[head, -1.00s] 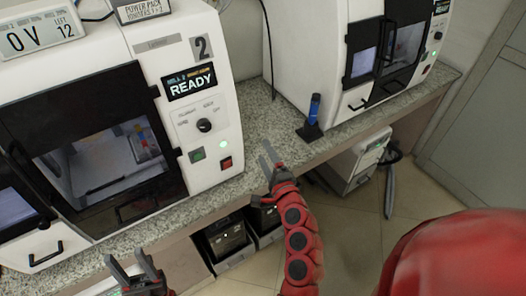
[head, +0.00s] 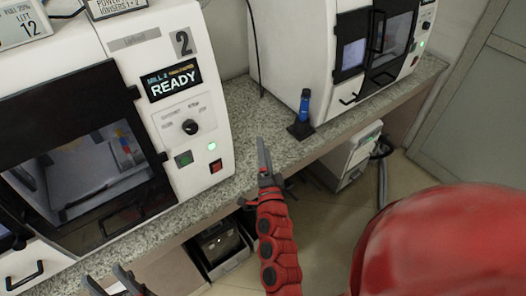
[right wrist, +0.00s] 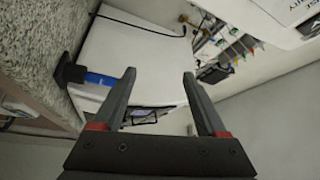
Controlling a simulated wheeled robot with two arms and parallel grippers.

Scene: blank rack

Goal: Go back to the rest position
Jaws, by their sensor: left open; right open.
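My right gripper (head: 266,160) is in front of the counter edge in the head view, pointing up and away from me. In the right wrist view its two dark fingers (right wrist: 160,95) stand apart with nothing between them. My left gripper (head: 112,283) is at the bottom left of the head view, cut off by the frame edge. Its fingers are apart and I see nothing held between them. The red arm of my right gripper reaches up from the bottom.
Mill 2 (head: 208,108), a white machine reading READY, stands on the granite counter (head: 238,195). Another white machine (head: 312,45) stands at the back. A blue item in a black stand (head: 302,118) is between them.

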